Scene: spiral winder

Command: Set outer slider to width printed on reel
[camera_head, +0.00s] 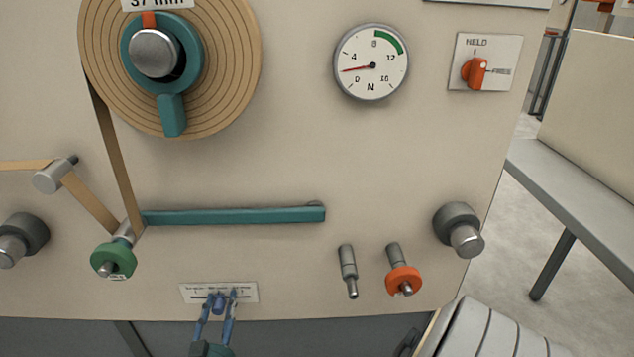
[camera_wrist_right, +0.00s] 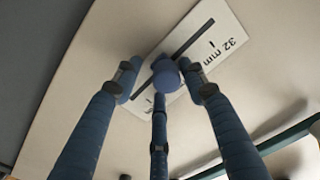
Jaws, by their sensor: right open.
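The reel (camera_head: 230,45) at upper left is a brown wound disc with a teal hub arm. Its white label (camera_head: 158,3) is cut by the frame top and seems to read 37 mm. A white scale plate (camera_head: 250,291) with a dark slot sits near the panel's lower edge. In the wrist view the plate (camera_wrist_right: 226,30) shows "32 mm" near one end. A round blue piece (camera_wrist_right: 167,76), seemingly the slider knob, lies over the slot. My right gripper (camera_head: 219,295) is open, its blue fingers around this piece; contact is unclear. My left gripper is out of view.
A teal bar (camera_head: 235,216) runs across the panel above the plate. A green roller (camera_head: 113,260) is left; pegs, an orange-collared one (camera_head: 404,280) among them, stick out right. A dial (camera_head: 371,62) and an orange switch (camera_head: 474,71) are higher up.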

